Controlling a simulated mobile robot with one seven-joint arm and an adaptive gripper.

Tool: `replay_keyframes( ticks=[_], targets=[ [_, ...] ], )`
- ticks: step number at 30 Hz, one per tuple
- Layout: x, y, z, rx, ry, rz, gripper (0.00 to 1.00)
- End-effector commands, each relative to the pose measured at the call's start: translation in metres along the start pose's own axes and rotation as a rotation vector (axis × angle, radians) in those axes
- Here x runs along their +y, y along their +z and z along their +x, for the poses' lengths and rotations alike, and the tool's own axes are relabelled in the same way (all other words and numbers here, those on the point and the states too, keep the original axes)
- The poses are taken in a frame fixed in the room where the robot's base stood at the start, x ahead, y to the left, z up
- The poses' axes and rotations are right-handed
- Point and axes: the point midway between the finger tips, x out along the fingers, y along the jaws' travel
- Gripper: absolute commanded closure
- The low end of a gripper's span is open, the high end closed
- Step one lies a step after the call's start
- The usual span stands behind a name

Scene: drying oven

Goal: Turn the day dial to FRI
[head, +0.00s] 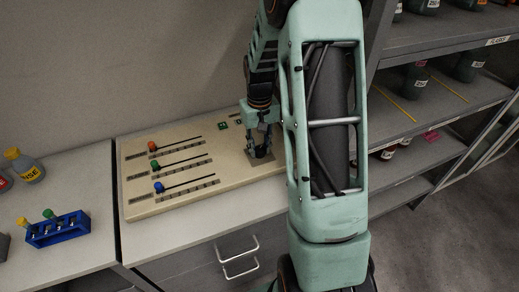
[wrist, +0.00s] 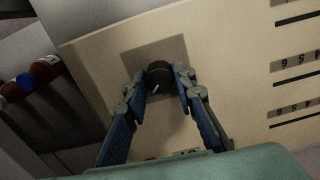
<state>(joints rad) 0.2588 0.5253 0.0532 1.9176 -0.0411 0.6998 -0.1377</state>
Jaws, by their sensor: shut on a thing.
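The day dial (wrist: 158,72) is a round black knob with a short white pointer mark, on a dark square plate (wrist: 138,60) of the beige control panel (head: 236,166). In the wrist view its mark points down and slightly left. My gripper (head: 260,153) has its two fingers around the knob, one on each side, and is shut on it. In the head view the fingers hide most of the knob. I cannot read any day labels around the dial, so its setting cannot be told.
Three sliders with orange (head: 152,146), green (head: 155,169) and blue (head: 159,187) knobs lie left of the dial. Small green buttons (head: 223,125) sit behind it. A blue rack (head: 58,232) and bottles (head: 25,166) stand on the left counter. Shelves with bottles are at right.

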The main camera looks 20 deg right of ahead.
Motion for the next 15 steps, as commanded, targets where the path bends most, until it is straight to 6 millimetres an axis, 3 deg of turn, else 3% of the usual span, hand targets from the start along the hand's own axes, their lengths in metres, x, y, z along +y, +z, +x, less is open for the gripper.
replay_keyframes(
  ticks=[15],
  targets=[
    [-0.0003,-0.0005,-0.0003,0.001,0.0,0.224,1.0]
  ],
)
